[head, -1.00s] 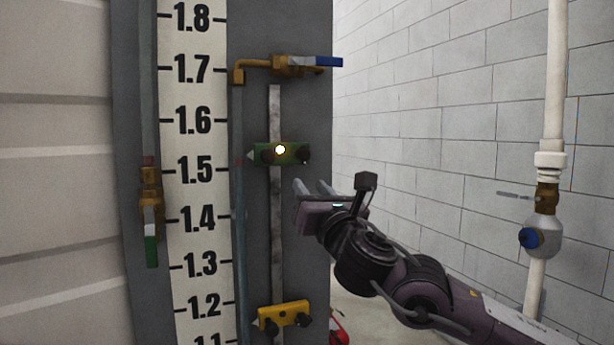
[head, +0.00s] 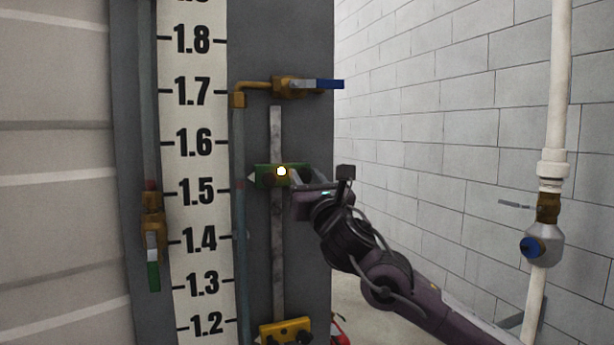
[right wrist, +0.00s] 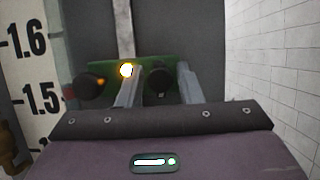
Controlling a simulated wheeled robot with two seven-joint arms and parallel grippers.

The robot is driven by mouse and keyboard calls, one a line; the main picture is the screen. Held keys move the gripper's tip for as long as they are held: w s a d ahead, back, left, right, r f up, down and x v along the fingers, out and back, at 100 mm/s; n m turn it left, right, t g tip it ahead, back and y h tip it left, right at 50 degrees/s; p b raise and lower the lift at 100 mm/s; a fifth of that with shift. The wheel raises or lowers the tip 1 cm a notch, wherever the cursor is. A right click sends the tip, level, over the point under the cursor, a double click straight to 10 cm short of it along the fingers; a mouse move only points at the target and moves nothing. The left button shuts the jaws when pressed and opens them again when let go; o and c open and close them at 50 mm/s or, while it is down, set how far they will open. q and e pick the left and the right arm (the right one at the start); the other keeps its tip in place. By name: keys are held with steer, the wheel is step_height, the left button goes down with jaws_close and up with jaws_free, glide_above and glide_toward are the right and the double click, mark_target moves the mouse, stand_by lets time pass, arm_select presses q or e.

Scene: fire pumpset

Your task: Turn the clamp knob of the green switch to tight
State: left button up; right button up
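The green switch (head: 265,171) is mounted on a vertical metal strip just above the 1.5 mark, with a lit yellow-white lamp on it. In the right wrist view the green switch (right wrist: 100,70) carries two black knobs. The left knob (right wrist: 90,86) has a small orange dot; the right knob (right wrist: 160,80) is dark. My right gripper (head: 298,179) is at the switch's right end. Its fingers (right wrist: 159,85) are apart, one on each side of the right knob; I cannot tell whether they touch it. My left gripper is not in view.
A yellow switch (head: 286,330) sits lower on the same strip. A brass valve with a blue lever (head: 325,84) is above; a green-handled valve (head: 153,275) is at left. A white pipe with a blue-knobbed fitting (head: 543,242) stands at right before the block wall.

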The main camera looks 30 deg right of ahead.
jaws_close()
